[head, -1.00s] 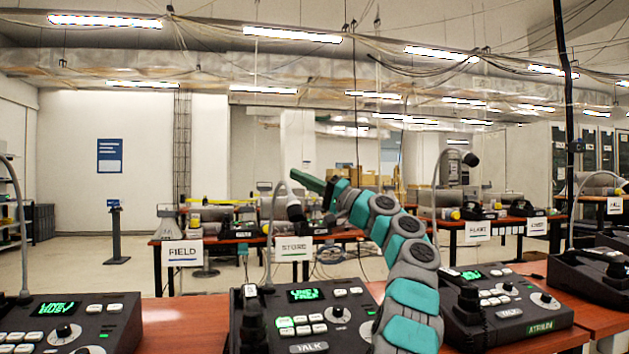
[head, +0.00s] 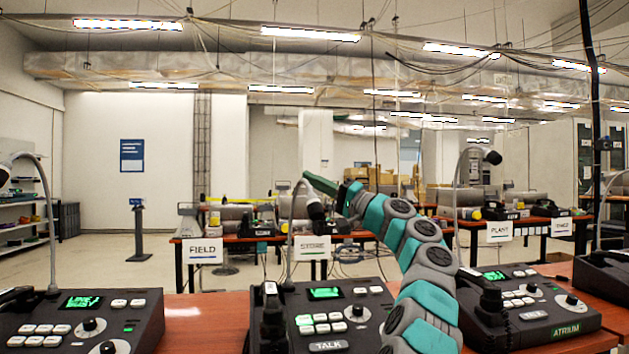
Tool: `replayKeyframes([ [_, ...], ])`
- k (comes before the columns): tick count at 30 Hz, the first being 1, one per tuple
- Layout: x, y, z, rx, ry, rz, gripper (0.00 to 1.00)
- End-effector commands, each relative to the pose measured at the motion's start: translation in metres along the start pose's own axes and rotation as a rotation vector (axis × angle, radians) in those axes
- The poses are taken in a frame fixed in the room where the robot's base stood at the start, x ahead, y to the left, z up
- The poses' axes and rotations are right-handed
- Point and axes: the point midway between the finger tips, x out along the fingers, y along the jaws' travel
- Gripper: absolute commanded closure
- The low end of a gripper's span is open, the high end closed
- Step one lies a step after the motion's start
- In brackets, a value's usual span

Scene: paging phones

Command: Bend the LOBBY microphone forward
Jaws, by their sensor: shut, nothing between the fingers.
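No LOBBY label is readable; the small green displays are too blurred to tell. The middle console (head: 362,301) stands on the near table, its place name hidden or out of view. Its thin grey gooseneck microphone (head: 291,235) rises at its left and hooks over to a dark head (head: 317,209) pointing down. My gripper (head: 307,176), green and shut with nothing held, is just above that head; I cannot tell if they touch. A left console (head: 150,308) has a similar microphone (head: 52,225), and the right console, marked ATRIUM (head: 565,331), has one too (head: 458,200).
My arm crosses the middle console's right side. A dark handset (head: 272,325) stands at its left. Another console (head: 606,280) is at the far right. The near red-brown tabletop (head: 205,318) shows between consoles. Tables behind carry FIELD (head: 202,250), STORE (head: 312,247) and PLANT (head: 499,231) signs.

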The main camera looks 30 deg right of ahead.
Motion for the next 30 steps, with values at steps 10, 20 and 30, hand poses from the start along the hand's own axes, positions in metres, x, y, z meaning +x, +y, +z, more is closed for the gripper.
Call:
replayKeyframes([
  [10,-0.004,0.000,0.009,0.001,-0.001,-0.002,1.00],
  [20,-0.004,0.000,0.010,0.000,-0.001,-0.001,1.00],
  [30,-0.013,0.000,0.020,-0.030,-0.002,-0.032,1.00],
])
